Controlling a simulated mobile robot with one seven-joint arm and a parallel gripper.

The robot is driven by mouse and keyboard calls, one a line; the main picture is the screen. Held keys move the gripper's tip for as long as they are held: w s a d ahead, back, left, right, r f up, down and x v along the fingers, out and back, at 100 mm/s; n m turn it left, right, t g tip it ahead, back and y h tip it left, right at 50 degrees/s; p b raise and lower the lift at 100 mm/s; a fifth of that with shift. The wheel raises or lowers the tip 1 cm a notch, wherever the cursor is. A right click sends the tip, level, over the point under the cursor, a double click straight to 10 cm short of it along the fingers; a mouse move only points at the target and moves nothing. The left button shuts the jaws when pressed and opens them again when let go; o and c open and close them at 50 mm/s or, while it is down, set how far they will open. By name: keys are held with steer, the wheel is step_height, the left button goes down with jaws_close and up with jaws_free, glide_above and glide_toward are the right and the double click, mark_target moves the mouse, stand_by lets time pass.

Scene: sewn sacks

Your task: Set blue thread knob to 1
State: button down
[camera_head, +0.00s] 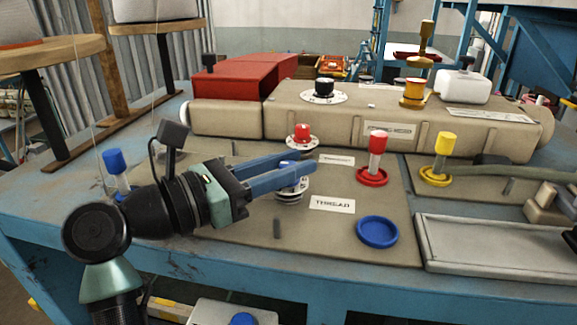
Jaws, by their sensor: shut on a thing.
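The blue thread knob (287,166) stands on its numbered dial (292,193) on the machine's bed plate, just left of the label that reads THREAD (332,204). My gripper (300,172) reaches in from the left with its long blue fingers around the knob, shut on it. The fingers hide most of the knob, and only part of its blue top shows. The dial's numbers are too small and too covered to read, so I cannot tell its setting.
A red knob (302,134) stands just behind. Red (376,153) and yellow (444,153) posts stand to the right, and a blue post (115,163) to the left. A blue dish (377,231) lies front right. The beige machine arm (400,128) runs across the back.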

steer(key=c, duration=0.6)
jaws_free()
steer(key=shift+c, duration=0.2)
steer(key=b+v, duration=0.6)
steer(key=v, duration=0.6)
steer(key=shift+s+a+f, duration=0.1)
steer(key=shift+s+a, duration=0.2)
steer(key=shift+a, duration=0.1)
